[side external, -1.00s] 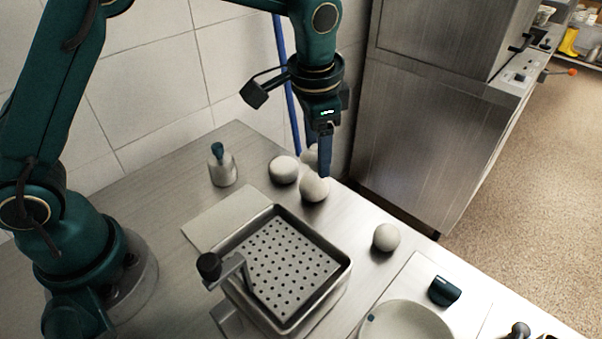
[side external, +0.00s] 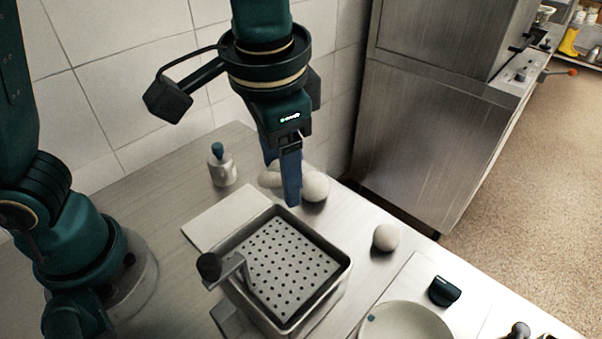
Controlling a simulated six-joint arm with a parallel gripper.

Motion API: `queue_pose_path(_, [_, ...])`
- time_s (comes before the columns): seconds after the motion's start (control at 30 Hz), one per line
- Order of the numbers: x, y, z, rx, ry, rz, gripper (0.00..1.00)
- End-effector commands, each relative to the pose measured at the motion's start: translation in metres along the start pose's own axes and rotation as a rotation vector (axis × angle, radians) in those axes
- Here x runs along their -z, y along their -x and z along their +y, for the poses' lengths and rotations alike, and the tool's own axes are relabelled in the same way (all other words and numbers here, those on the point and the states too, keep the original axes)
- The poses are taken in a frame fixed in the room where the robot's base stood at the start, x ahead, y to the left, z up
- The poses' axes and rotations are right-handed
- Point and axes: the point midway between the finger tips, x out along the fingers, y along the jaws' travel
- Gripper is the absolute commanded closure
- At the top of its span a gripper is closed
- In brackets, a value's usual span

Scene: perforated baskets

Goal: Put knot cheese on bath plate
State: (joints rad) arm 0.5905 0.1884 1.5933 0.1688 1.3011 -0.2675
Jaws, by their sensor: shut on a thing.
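The knot cheeses look like white round balls. My gripper (side external: 291,199) points down above the back edge of the metal bath, shut on a white ball (side external: 269,179) that is mostly hidden behind the fingers. Another white ball (side external: 316,187) stands on the counter just right of the fingers, and one more white ball (side external: 386,238) lies apart to the right. The bath plate appears to be the perforated metal plate (side external: 290,262) inside the rectangular bath (side external: 345,281); it is bare.
A white bottle with a teal top (side external: 222,170) stands at the back left. A flat pale board (side external: 226,219) lies beside the bath. A black-knobbed handle (side external: 209,266) rises at the bath's near left. A round white dish (side external: 405,325) and a dark teal object (side external: 445,291) are at the lower right.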

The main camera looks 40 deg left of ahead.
Motion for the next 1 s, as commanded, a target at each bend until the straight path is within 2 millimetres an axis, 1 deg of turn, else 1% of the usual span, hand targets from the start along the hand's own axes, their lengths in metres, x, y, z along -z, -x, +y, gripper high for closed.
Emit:
queue_pose_path(0.03, [-0.006,0.007,0.012,-0.004,-0.038,0.009,0.91])
queue_pose_path(0.13, [-0.014,0.016,0.026,-0.01,-0.102,0.017,0.91])
queue_pose_path(0.27, [-0.018,0.021,0.036,-0.014,-0.148,0.021,0.91])
queue_pose_path(0.37, [-0.02,0.02,0.039,-0.014,-0.16,0.021,0.91])
queue_pose_path(0.57, [-0.022,0.004,0.041,-0.013,-0.16,0.019,0.91])
queue_pose_path(1.0, [-0.027,-0.045,0.048,-0.014,-0.159,0.018,0.91])
